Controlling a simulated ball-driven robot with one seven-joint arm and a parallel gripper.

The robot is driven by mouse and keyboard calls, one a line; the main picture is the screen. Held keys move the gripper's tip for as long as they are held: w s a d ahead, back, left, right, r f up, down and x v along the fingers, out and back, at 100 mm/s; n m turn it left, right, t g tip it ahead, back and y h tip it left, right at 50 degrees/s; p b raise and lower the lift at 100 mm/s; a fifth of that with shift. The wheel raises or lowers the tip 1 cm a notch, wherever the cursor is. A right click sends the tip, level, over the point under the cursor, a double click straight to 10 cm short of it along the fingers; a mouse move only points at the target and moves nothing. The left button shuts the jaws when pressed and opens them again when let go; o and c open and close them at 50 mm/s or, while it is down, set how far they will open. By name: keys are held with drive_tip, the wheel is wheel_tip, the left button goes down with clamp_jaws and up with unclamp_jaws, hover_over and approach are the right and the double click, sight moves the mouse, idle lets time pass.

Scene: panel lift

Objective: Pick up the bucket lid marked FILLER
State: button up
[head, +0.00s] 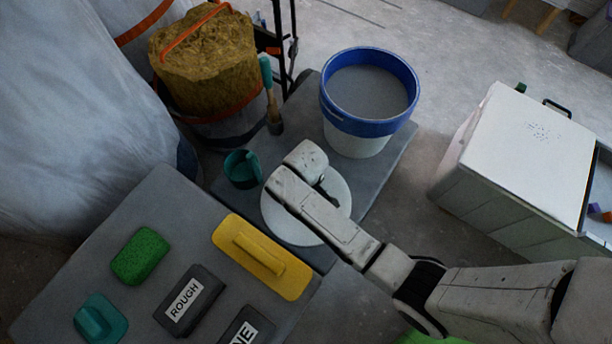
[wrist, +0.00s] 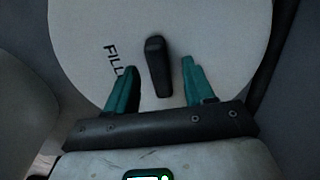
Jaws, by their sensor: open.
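The bucket lid (head: 280,222) is a white disc lying on a grey slab, partly hidden under my arm in the head view. In the wrist view the lid (wrist: 225,40) fills most of the picture, with dark lettering reading "FILL", the rest hidden behind a finger. A black upright handle (wrist: 157,66) stands at its middle. My gripper (wrist: 160,75) has two teal fingers, open, one on each side of the handle with gaps between. Nothing is held. In the head view the fingers are hidden by my wrist.
A blue-rimmed bucket (head: 362,132) of grey filler stands behind the lid. A teal cup (head: 242,168) and a brush (head: 270,98) are to the left. A table with a yellow float (head: 262,258) and sanding blocks is front left. A white chest (head: 520,165) is right.

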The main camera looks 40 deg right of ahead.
drive_tip(key=shift+f, duration=0.4)
drive_tip(key=shift+c, duration=0.5)
clamp_jaws()
